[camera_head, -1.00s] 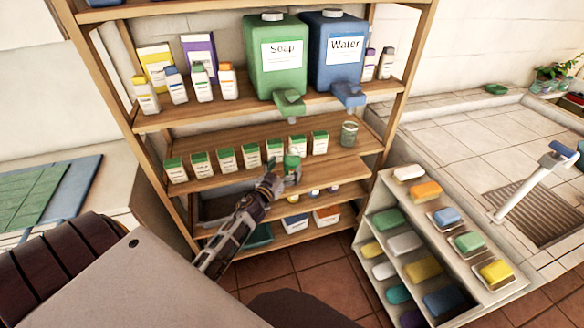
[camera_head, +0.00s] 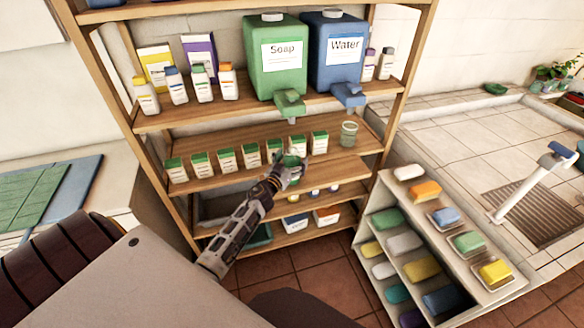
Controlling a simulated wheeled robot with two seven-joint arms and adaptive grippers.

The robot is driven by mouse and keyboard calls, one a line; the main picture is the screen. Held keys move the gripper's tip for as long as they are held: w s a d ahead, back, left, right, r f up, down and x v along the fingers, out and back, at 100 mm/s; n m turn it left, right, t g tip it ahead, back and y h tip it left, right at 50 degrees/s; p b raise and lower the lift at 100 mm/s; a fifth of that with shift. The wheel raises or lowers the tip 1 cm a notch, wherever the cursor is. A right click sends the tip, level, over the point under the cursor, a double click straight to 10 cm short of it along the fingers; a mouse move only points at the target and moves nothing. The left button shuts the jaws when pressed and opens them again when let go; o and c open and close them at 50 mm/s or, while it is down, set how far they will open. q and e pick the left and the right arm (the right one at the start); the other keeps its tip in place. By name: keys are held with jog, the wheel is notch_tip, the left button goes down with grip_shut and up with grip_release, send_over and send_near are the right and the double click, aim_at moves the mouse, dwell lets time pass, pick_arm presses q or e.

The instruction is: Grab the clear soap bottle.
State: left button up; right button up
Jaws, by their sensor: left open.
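My left gripper (camera_head: 292,168) reaches in at the front of the middle shelf. It is open, with its fingers at a small clear bottle with green in it (camera_head: 293,158), which they partly hide. I cannot tell whether the fingers touch it. A clear glass-like jar (camera_head: 349,134) stands upright on the same shelf, farther right and apart from the gripper. My right gripper is not in view.
A row of small white containers with green tops (camera_head: 225,160) lines the middle shelf (camera_head: 335,160), close behind the gripper. A green Soap tank (camera_head: 275,75) and blue Water tank (camera_head: 335,70) stand above, their spouts overhanging. A low soap rack (camera_head: 385,195) stands right.

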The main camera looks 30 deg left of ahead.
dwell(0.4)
pick_arm(q)
jog(key=shift+r, duration=0.1)
jog(key=c, duration=1.6)
jog(key=shift+r, duration=0.1)
jog(key=shift+r+p, duration=0.7)
jog(key=shift+r, duration=1)
jog(key=shift+s+f, duration=0.15)
jog(key=shift+s, duration=0.5)
jog(key=b, duration=0.2)
send_near(289, 156)
jog(key=shift+s+d, duration=0.2)
jog(key=shift+s, duration=1.2)
jog(key=shift+s+d, duration=0.15)
jog(key=shift+s, duration=1.25)
